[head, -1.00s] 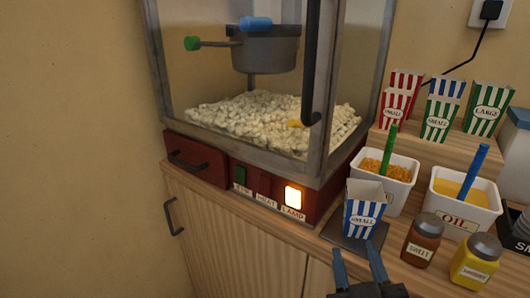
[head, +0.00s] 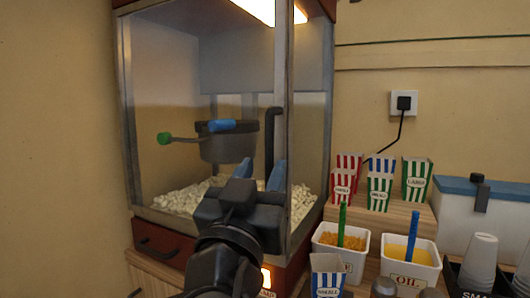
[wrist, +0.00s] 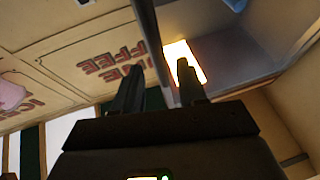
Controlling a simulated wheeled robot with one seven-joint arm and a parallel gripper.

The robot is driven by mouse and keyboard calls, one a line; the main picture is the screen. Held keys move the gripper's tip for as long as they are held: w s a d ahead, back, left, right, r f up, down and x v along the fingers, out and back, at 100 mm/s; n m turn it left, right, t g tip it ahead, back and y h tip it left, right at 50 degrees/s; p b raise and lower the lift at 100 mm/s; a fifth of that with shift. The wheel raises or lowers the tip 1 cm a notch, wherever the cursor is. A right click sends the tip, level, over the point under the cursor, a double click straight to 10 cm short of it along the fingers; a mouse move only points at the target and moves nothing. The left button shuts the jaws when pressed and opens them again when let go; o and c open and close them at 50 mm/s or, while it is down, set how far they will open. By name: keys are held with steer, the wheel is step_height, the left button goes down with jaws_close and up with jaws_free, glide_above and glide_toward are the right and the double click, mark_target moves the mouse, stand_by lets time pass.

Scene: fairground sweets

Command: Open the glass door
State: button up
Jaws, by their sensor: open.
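The glass door (head: 165,90) is the front pane of the popcorn machine, in a grey metal frame, and it looks shut. Its black upright handle (head: 271,122) is near the right edge of the door. My gripper (head: 260,168) is open, with its blue-tipped fingers pointing up in front of the lower part of the handle. In the wrist view my gripper (wrist: 157,86) shows its two fingers apart, with a dark bar, apparently the handle, running between or just beyond them. I cannot tell whether they touch it. My wrist hides the lower right of the door.
Inside are popcorn (head: 185,198) and a kettle (head: 228,147). To the right stand striped boxes (head: 381,185), a corn tub (head: 338,262), an oil tub (head: 408,270) and stacked cups (head: 479,262). The wall is close on the left; the space before the door is free.

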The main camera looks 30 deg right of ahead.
mark_target(267, 158)
steer(key=shift+p+x, duration=0.6)
steer(key=shift+x, duration=1.85)
jaws_close()
steer(key=shift+a, duration=0.1)
